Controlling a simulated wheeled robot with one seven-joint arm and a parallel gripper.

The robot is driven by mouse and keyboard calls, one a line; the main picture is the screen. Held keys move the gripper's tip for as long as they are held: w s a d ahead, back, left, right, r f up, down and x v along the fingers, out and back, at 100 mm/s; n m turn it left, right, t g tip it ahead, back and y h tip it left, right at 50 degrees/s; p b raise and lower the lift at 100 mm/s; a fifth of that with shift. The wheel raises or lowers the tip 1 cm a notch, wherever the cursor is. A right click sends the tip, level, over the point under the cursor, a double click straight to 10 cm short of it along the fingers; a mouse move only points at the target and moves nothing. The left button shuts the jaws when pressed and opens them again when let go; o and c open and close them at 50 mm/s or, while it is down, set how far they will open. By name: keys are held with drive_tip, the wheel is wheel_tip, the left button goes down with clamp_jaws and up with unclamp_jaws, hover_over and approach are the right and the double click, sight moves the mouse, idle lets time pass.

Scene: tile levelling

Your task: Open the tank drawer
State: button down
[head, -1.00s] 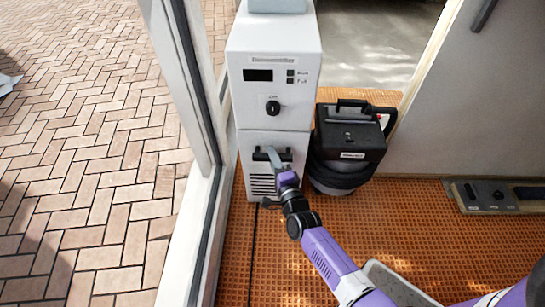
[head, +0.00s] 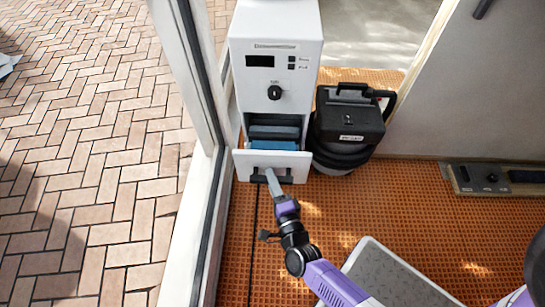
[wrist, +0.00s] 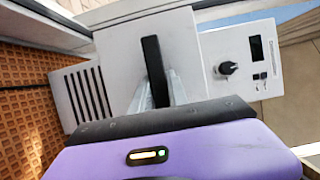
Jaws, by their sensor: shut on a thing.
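The white dehumidifier (head: 307,92) stands upright beside the door frame. Its tank drawer (head: 243,164) is pulled out at the lower front, and a blue tank (head: 283,145) shows in the opening behind the drawer front. My gripper (head: 271,178) is at the black handle (head: 287,179) on the drawer front and is shut on it. In the wrist view, the black handle (wrist: 154,68) rises from between my gripper's fingers (wrist: 160,90), with the white drawer front around it. The dehumidifier's knob and display panel show there at the right.
A black vacuum-like machine (head: 350,118) stands close to the right of the dehumidifier. A white door frame (head: 200,200) runs along the left. A grey panel (head: 385,275) lies on the orange grid floor (head: 420,215), which is otherwise mostly clear in front.

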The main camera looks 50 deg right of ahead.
drive_tip(key=shift+s+a, duration=1)
drive_tip(key=shift+a, duration=0.25)
drive_tip(key=shift+s+a, duration=1)
drive_tip(key=shift+a, duration=0.25)
drive_tip(key=c, duration=1.3)
unclamp_jaws()
drive_tip(key=p+v, duration=0.1)
drive_tip(key=v, duration=0.6)
drive_tip(key=shift+s+a, duration=0.25)
drive_tip(key=shift+s, duration=0.1)
